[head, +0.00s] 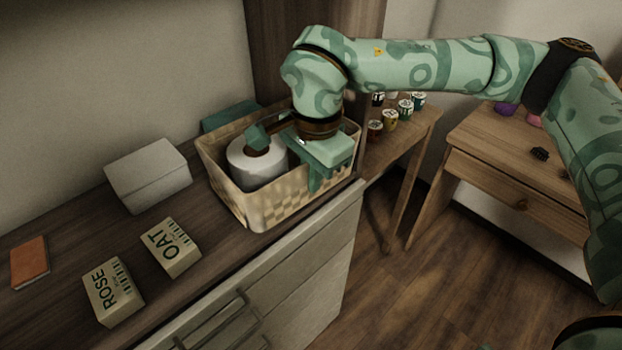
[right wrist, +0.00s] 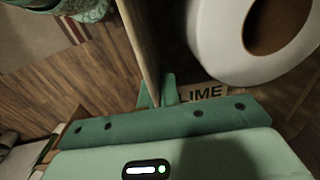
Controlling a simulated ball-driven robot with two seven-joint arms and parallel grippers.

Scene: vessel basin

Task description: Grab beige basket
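The beige basket (head: 262,212) stands on the dark wooden counter and holds a white paper roll (head: 243,170). My right gripper (head: 316,178) points down at the basket's front wall, with a finger on the outer side. In the right wrist view the basket's thin wall (right wrist: 140,45) runs between the two close-set fingertips (right wrist: 157,92) of my right gripper, which looks shut on it. The wall's contact point is partly hidden by the fingers. The roll (right wrist: 225,60) lies on the inner side. My left gripper is not in view.
A white box (head: 148,178), an OAT box (head: 171,248), a ROSE box (head: 113,293) and an orange book (head: 30,262) lie left of the basket. A teal box (head: 228,116) is behind it. Small jars (head: 390,120) stand on a shelf to the right.

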